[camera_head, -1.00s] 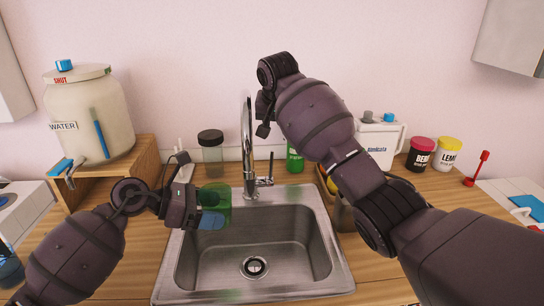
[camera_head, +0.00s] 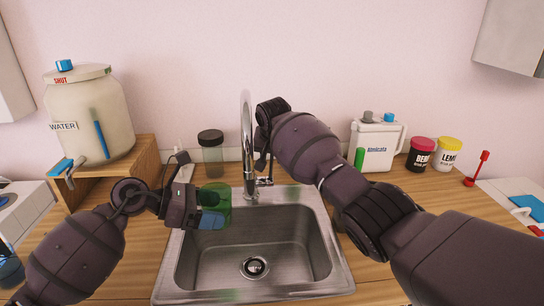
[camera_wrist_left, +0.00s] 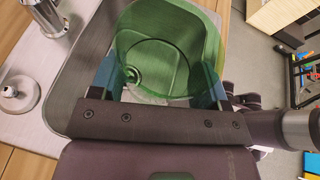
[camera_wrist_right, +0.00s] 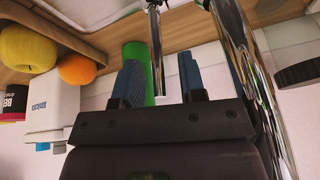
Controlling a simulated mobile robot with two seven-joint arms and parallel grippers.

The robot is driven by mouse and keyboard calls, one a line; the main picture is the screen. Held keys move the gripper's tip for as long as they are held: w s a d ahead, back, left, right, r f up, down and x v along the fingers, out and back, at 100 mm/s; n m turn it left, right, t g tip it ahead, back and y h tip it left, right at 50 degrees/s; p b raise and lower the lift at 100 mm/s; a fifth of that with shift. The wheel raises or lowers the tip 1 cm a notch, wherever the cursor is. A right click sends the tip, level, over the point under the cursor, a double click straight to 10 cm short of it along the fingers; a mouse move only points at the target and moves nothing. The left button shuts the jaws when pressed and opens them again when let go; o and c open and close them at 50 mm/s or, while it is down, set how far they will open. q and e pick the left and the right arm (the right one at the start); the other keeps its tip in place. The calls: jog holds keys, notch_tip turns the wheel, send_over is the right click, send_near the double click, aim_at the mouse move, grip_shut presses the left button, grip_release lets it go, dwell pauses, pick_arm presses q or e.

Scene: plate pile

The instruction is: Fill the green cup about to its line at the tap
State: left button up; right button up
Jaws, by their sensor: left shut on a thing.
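The green see-through cup (camera_head: 222,192) is held over the left side of the sink. My left gripper (camera_wrist_left: 165,90) is shut on it, and the left wrist view looks into the cup (camera_wrist_left: 170,45). The tap's tall spout (camera_head: 247,140) stands behind the sink, to the right of the cup, and no stream shows. My right gripper (camera_wrist_right: 162,80) is open beside the spout, with a thin chrome rod, likely the tap lever (camera_wrist_right: 157,55), between its fingers in the right wrist view.
The sink basin (camera_head: 205,262) is empty. A water jar (camera_head: 90,115) on a wooden stand is at the left. A dark-lidded glass jar (camera_head: 212,155) stands behind the cup. A white jug (camera_head: 375,145) and lidded tubs (camera_head: 421,153) are at the back right.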

jog(key=shift+w+f, duration=0.1)
jog(key=shift+f, duration=0.05)
grip_shut()
jog(key=shift+s, duration=0.2)
dwell(0.4)
jog(key=shift+s+f+t, duration=0.2)
jog(key=shift+s+t, duration=0.85)
jog(key=shift+t, duration=0.55)
jog(key=shift+s+f+t, duration=0.15)
jog(key=shift+s+t, duration=0.4)
jog(key=shift+t, duration=0.2)
jog(key=shift+s+f+t, duration=0.15)
jog(key=shift+s+t, duration=0.4)
jog(key=shift+t, duration=0.2)
